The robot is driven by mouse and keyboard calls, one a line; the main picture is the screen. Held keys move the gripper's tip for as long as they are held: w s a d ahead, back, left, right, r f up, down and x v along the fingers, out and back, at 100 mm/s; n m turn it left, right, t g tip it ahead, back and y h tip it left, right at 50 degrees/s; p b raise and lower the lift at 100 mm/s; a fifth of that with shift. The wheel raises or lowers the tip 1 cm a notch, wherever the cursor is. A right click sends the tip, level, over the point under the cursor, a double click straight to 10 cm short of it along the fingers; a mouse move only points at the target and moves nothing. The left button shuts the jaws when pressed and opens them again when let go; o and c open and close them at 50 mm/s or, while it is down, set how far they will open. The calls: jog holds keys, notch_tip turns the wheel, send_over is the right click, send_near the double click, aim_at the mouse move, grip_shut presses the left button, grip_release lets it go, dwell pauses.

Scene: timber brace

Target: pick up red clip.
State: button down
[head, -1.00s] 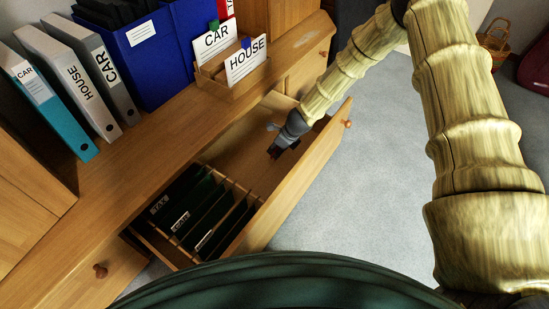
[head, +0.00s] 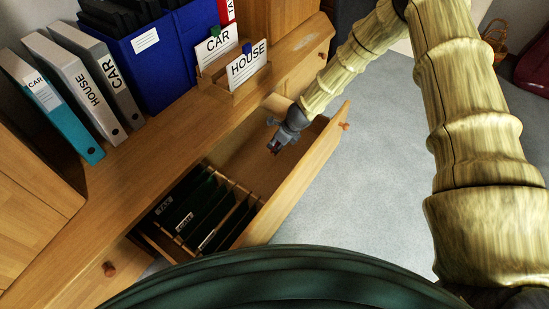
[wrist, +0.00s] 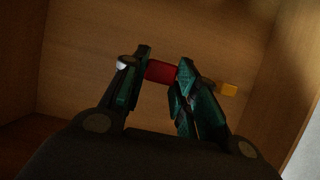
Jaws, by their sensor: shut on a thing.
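The red clip (wrist: 161,71) is between my two fingertips in the wrist view, with a finger against each side. My gripper (wrist: 162,76) is shut on it. In the head view my gripper (head: 277,146) is inside or just above the open drawer (head: 300,183), in its empty part towards the far end. A small spot of red shows at the gripper's tip there. How far the clip is above the drawer floor is hard to tell.
A yellow piece (wrist: 229,89) lies right of my gripper, and a whitish piece (wrist: 122,63) shows by the left finger. Hanging files (head: 195,208) fill the drawer's near part. Binders (head: 77,83) and a card holder (head: 235,86) stand on the desk.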

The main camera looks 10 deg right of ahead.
jog(key=shift+r+p, duration=1.6)
jog(key=shift+r, duration=0.25)
